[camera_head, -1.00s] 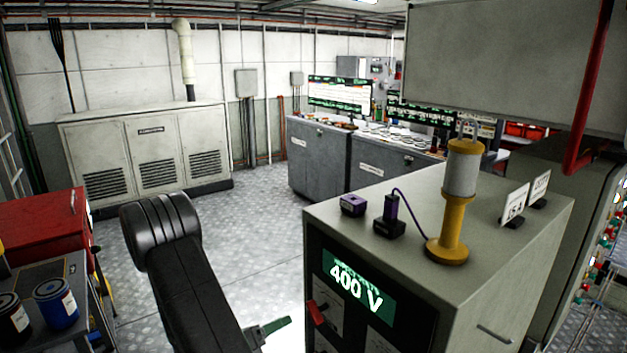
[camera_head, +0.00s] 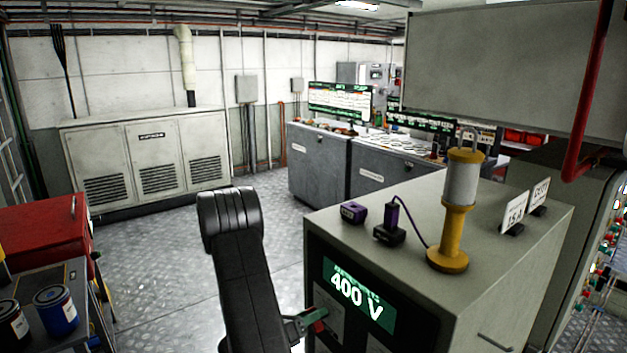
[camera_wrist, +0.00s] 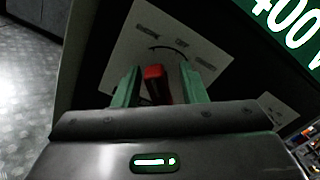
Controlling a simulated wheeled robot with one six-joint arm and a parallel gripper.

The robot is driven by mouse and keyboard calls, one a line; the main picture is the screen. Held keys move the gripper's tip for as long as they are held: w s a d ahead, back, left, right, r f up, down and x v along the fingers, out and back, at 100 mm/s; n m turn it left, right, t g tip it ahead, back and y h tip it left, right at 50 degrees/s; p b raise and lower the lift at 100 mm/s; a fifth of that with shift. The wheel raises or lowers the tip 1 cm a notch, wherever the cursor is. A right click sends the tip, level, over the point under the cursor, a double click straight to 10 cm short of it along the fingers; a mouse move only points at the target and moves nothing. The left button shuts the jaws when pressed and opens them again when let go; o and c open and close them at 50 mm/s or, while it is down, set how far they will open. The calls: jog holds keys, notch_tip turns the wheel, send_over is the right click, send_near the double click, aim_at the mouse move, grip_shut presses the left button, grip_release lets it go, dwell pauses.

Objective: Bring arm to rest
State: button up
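My arm (camera_head: 238,255) stands in front of the grey cabinet (camera_head: 400,220) with the lit green "400 V" display (camera_head: 356,294). My gripper (camera_head: 314,320) is at the cabinet's front, at a red switch handle (camera_head: 321,326) below and left of the display. In the wrist view the two green fingers of my gripper (camera_wrist: 160,84) stand apart, with the red handle (camera_wrist: 155,82) between them. Narrow gaps seem to show on both sides of the handle. The handle sits on a pale plate (camera_wrist: 165,45) with small labels too blurred to read. Contact cannot be told.
On the cabinet top stand a yellow and grey post (camera_head: 455,215), two small purple-and-black items (camera_head: 390,222) and label signs (camera_head: 515,212). A red box (camera_head: 45,232) and a blue can (camera_head: 55,308) are at the left. The floor (camera_head: 160,275) between is clear.

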jog(key=shift+s+d+m+b, duration=0.15)
jog(key=shift+m+b, duration=0.55)
jog(key=shift+m, duration=1)
jog(key=shift+r, duration=0.1)
